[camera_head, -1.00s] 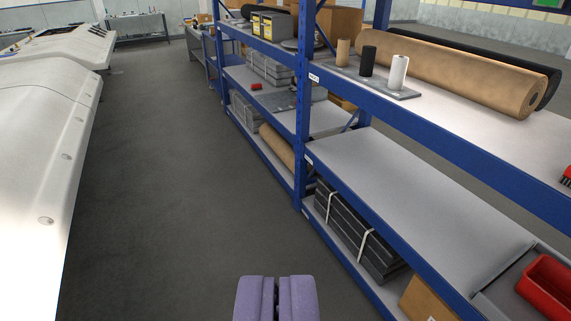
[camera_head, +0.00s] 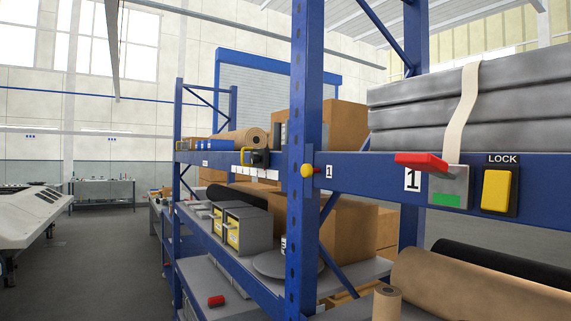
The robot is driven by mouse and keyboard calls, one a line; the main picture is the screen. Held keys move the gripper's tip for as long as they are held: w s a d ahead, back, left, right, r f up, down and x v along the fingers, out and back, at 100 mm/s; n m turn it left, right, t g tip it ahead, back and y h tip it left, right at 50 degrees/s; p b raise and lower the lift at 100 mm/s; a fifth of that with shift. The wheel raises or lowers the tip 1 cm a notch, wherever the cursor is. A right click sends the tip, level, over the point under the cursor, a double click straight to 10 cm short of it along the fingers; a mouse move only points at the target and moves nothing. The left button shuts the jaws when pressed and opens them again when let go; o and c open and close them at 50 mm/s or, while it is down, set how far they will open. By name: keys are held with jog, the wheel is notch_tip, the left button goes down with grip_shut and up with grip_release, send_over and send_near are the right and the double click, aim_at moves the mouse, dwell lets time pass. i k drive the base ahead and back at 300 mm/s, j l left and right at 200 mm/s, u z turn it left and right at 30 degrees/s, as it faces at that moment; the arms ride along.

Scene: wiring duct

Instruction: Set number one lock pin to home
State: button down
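A round yellow knob (camera_head: 307,171) sits on the blue upright post, beside a small white label with a 1 (camera_head: 329,171); it looks like the number one lock pin. To its right on the blue beam is a grey box with a red lever (camera_head: 421,162) and a green patch (camera_head: 447,199), beside a larger 1 label (camera_head: 412,180). A yellow rocker or button (camera_head: 496,191) is on a black plate marked LOCK (camera_head: 502,159). The lever lies nearly level, pointing left. My gripper is out of view.
The blue post (camera_head: 303,250) and beam (camera_head: 350,178) stand close ahead. Grey strapped bundles (camera_head: 425,105) lie above the beam, brown rolls (camera_head: 480,290) below. Yellow-fronted bins (camera_head: 245,228) sit on a shelf further left. The aisle floor (camera_head: 105,265) is clear at the left.

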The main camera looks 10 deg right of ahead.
aim_at(306, 170)
jog(key=i, duration=1.75)
jog(key=z, duration=0.9)
